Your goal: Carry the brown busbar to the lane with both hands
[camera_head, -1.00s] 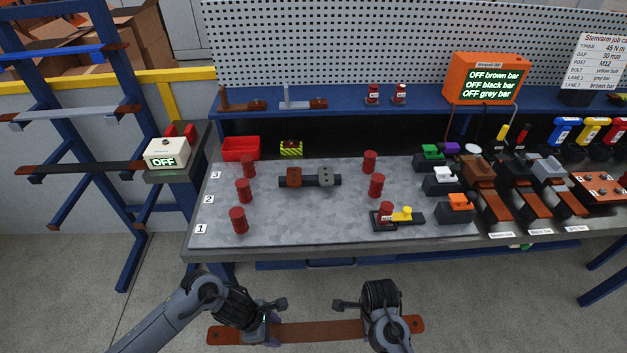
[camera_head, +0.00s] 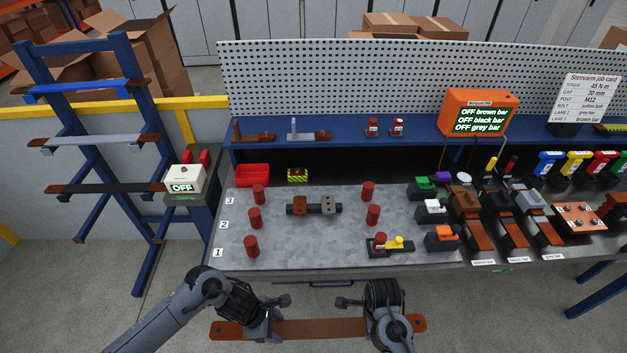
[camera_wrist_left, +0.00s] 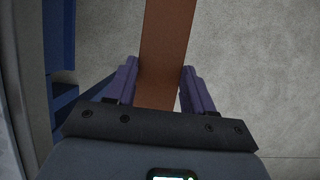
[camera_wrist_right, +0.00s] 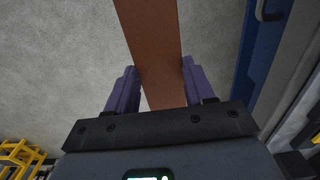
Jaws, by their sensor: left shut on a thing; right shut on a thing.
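The brown busbar (camera_head: 318,328) is a long flat bar with a hole near each end. It is held level in front of the bench, above the floor. My left gripper (camera_head: 268,328) is shut on it near its left end; the bar also shows between the fingers in the left wrist view (camera_wrist_left: 165,50). My right gripper (camera_head: 372,326) is shut on it near its right end, and the bar shows in the right wrist view (camera_wrist_right: 155,45). The grey board (camera_head: 310,240) on the bench has lanes marked 1, 2 and 3, with red posts (camera_head: 251,246) at both sides.
A brown and grey clamp-like piece (camera_head: 314,206) lies mid-board near lane 3. A black block with a red post and yellow bolt (camera_head: 390,246) sits at lane 1's right. A blue rack (camera_head: 100,140) with bars stands left. An orange display (camera_head: 480,112) reads OFF for all bars.

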